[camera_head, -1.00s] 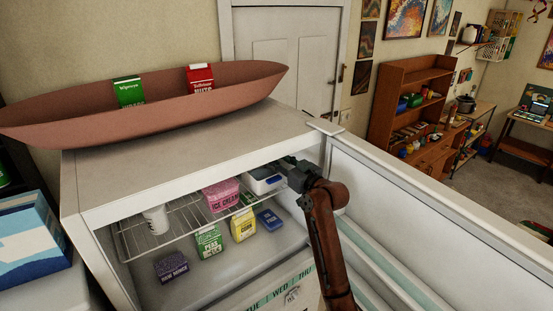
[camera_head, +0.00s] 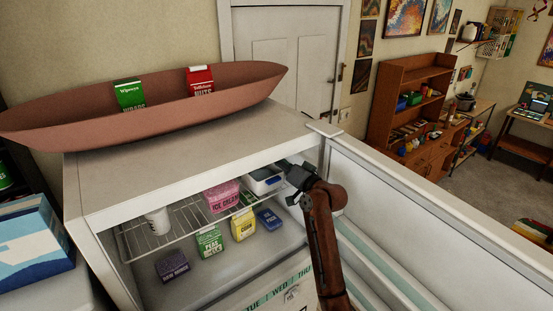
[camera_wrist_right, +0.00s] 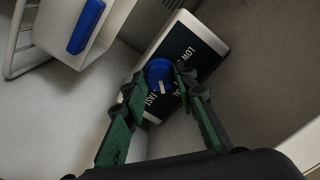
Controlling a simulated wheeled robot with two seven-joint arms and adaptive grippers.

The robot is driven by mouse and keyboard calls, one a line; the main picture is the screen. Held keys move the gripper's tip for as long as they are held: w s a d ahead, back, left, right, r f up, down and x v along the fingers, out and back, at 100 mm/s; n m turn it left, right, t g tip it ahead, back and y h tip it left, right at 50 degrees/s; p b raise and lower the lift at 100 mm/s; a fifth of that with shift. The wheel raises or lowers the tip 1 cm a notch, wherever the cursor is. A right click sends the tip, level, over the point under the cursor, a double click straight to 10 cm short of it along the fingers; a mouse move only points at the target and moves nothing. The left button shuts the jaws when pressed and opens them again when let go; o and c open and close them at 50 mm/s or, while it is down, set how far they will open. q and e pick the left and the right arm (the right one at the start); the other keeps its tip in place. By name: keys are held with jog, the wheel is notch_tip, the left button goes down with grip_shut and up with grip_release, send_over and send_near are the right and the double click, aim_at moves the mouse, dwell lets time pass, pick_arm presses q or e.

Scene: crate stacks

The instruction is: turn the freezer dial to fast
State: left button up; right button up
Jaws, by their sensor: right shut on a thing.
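The blue round dial (camera_wrist_right: 160,74) sits on a dark panel (camera_wrist_right: 188,50) with a white border, on the freezer's inner wall in the right wrist view. White lettering reads LOW at the upper right and FAST at the lower left. A white mark on the dial points down, close to FAST; I cannot tell if it lines up exactly. My right gripper (camera_wrist_right: 160,84) is shut on the dial, one green-and-black finger on each side. In the head view my right gripper (camera_head: 291,174) reaches into the freezer (camera_head: 190,168) at its right side and hides the dial. My left gripper is not in view.
The freezer door (camera_head: 400,210) stands open at the right. A wire shelf (camera_head: 185,222) holds an ice cream box (camera_head: 222,197), a white cup and a white bin (camera_head: 265,181). Boxes of peas (camera_head: 209,241) and corn (camera_head: 243,225) stand below. A long brown bowl (camera_head: 150,100) rests on top.

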jog(key=m, duration=0.6)
jog(key=shift+a+f, duration=0.15)
dwell(0.6)
jog(key=o, duration=1.2)
jog(key=shift+w+a, duration=0.1)
jog(key=shift+c, duration=0.2)
jog(key=v, duration=1.2)
